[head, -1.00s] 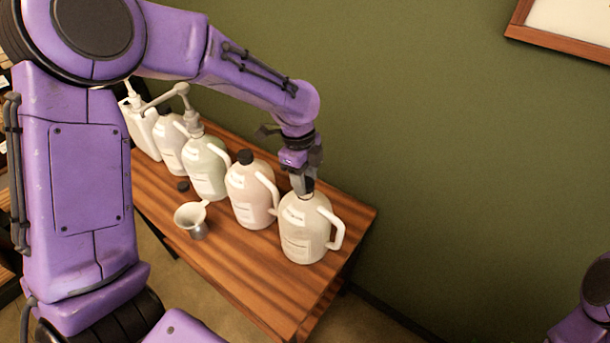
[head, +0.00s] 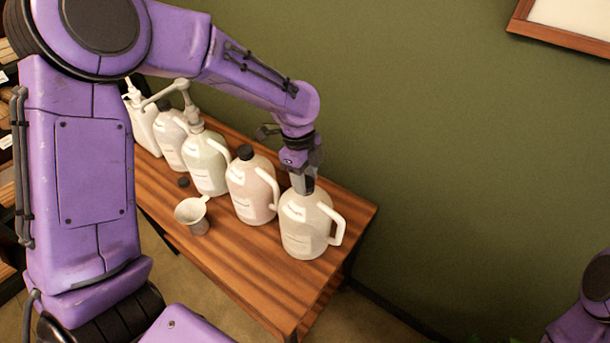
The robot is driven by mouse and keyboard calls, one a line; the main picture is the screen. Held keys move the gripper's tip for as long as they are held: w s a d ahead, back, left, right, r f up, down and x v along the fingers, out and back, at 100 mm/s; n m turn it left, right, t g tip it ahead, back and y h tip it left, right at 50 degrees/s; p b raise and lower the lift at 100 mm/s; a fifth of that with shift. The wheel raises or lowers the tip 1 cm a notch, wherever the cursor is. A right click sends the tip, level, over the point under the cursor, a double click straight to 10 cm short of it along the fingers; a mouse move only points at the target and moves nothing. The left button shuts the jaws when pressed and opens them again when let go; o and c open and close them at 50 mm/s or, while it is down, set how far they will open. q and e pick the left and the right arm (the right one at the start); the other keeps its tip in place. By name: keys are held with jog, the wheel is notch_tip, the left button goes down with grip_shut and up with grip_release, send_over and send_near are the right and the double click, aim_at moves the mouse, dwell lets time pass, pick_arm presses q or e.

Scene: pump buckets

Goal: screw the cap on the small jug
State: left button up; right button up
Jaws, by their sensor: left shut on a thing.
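A cream jug (head: 304,228) with a white handle stands upright at the right end of the wooden table. My left gripper (head: 303,186) points down over its mouth and is shut on a dark cap (head: 310,185) there. The fingers partly hide the cap and the jug's neck, so I cannot tell how far the cap is threaded. My right gripper is out of view; only part of that arm shows at the lower right.
A pinkish jug (head: 252,190) with a black cap stands close on the left. Further left are a pump jug (head: 206,165), more containers, a loose dark cap (head: 183,182) and a metal cup with a white funnel (head: 193,214). The table's (head: 255,262) front strip is clear.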

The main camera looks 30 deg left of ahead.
pick_arm(q)
jog(key=o, duration=1.1)
jog(key=r, duration=0.3)
jog(key=r+b, duration=0.1)
jog(key=r, duration=0.3)
jog(key=a+r, duration=0.1)
jog(key=r, duration=0.2)
jog(key=shift+a+r+b, duration=0.1)
jog(key=shift+r+b, duration=0.15)
jog(key=shift+b, duration=0.15)
